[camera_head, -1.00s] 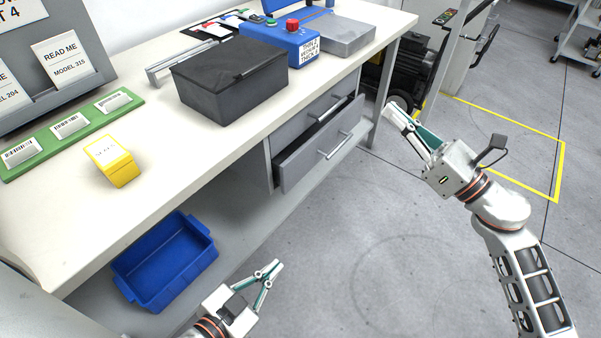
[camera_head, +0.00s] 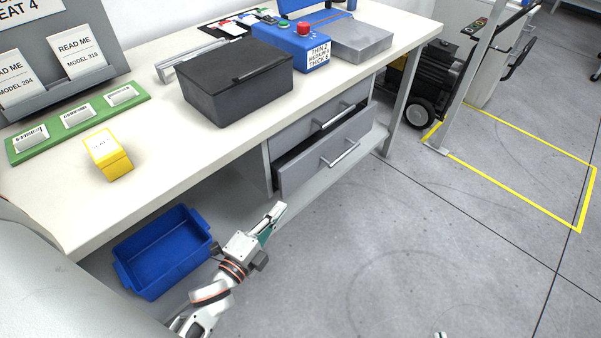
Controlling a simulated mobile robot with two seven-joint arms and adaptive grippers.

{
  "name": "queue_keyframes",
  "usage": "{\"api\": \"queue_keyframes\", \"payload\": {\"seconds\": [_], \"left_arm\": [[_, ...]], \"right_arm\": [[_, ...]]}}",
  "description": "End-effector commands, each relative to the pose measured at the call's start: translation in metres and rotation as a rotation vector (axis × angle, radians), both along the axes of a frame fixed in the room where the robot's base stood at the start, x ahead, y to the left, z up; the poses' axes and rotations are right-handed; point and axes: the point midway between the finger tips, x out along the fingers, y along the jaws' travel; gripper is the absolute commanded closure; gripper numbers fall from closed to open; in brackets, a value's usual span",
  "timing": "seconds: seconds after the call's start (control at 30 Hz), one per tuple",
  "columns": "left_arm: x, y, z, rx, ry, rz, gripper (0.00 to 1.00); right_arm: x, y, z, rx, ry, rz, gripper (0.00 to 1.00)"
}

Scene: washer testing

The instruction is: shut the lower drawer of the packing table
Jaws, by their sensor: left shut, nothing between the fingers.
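The lower drawer (camera_head: 313,167) of the packing table (camera_head: 213,168) is grey with a bar handle. It stands pulled out, with a dark gap along its top edge. The upper drawer (camera_head: 300,128) above it sits further back. My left gripper (camera_head: 277,214) is shut and empty. In the picture it is just below the lower drawer's near left corner, pointing up and right, and I see no contact. Only a small tip of what looks like my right gripper (camera_head: 440,335) shows at the bottom edge; the rest is out of view.
On the tabletop are a black box (camera_head: 235,95), a yellow box (camera_head: 107,155) and a blue control box (camera_head: 295,47).

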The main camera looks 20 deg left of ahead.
Motion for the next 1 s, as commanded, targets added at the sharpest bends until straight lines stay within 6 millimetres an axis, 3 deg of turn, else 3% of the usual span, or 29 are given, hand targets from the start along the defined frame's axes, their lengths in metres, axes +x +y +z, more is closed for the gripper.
{"api": "queue_keyframes", "payload": {"seconds": [0.03, 0.1, 0.2, 0.43, 0.87, 1.0], "left_arm": [[0.003, 0.000, -0.001, 0.028, -0.008, -0.003, 1.00], [0.005, 0.000, -0.002, 0.060, -0.015, -0.008, 1.00], [0.007, 0.000, -0.002, 0.084, -0.023, -0.011, 1.00], [0.028, -0.002, -0.002, 0.091, -0.026, -0.013, 1.00], [0.109, -0.011, -0.003, 0.088, -0.024, -0.012, 1.00], [0.115, 0.012, -0.002, 0.092, -0.025, -0.011, 1.00]], "right_arm": [[-0.018, -0.004, -0.009, 0.040, 0.060, -0.031, 1.00], [-0.034, -0.006, -0.017, 0.083, 0.117, -0.063, 1.00], [-0.046, -0.008, -0.021, 0.119, 0.160, -0.088, 1.00], [-0.049, -0.009, -0.023, 0.125, 0.169, -0.093, 1.00], [-0.049, -0.008, -0.024, 0.126, 0.169, -0.090, 1.00], [-0.047, -0.008, -0.022, 0.125, 0.164, -0.089, 1.00]]}}
